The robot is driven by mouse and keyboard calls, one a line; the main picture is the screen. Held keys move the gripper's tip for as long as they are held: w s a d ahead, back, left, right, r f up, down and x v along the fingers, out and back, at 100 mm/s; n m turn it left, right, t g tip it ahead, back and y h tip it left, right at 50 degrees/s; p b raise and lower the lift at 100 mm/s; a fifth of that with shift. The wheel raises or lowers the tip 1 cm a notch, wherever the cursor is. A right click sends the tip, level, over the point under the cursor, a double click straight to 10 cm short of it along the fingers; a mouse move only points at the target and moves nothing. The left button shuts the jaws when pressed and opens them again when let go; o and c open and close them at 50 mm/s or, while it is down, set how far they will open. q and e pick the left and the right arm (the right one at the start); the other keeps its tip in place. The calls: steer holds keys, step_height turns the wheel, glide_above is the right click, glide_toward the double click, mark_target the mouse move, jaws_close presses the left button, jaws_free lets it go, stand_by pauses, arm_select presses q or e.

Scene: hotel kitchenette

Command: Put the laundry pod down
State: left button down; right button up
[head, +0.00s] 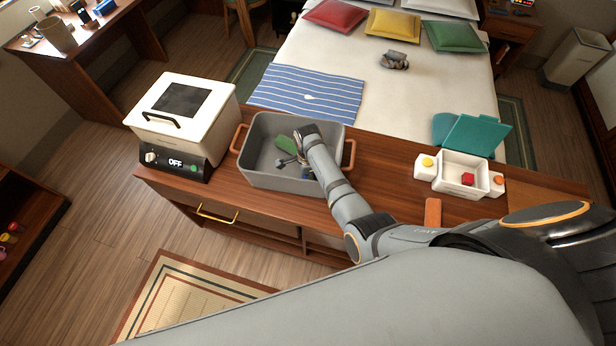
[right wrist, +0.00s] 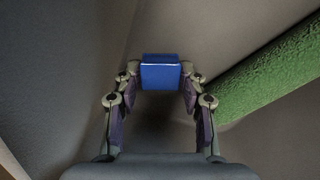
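The laundry pod, a small blue block (right wrist: 160,73), is between the two fingertips of my right gripper (right wrist: 160,80) in the right wrist view. The fingers touch it on both sides. In the head view my right arm reaches down into a grey bin (head: 262,178) with orange handles, and the gripper (head: 293,162) is inside the bin's walls. The pod itself is not clear there. A green item (head: 286,144) lies in the bin; a green textured shape (right wrist: 270,70) shows beside the pod in the wrist view. My left gripper is out of view.
A white appliance (head: 205,105) reading OFF stands left of the bin. To the right is a white tray (head: 463,161) holding a red cube (head: 467,179), with a teal lid-like piece (head: 477,135) behind. An orange block (head: 433,212) lies nearby on the wooden counter (head: 385,175).

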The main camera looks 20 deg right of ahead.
steer(key=o, duration=0.3)
steer(key=shift+o, duration=0.2)
step_height(320, 180, up, 8)
steer(key=p, duration=0.8)
step_height(320, 180, up, 4)
steer(key=shift+r+b, duration=0.15)
steer(key=shift+b, duration=0.6)
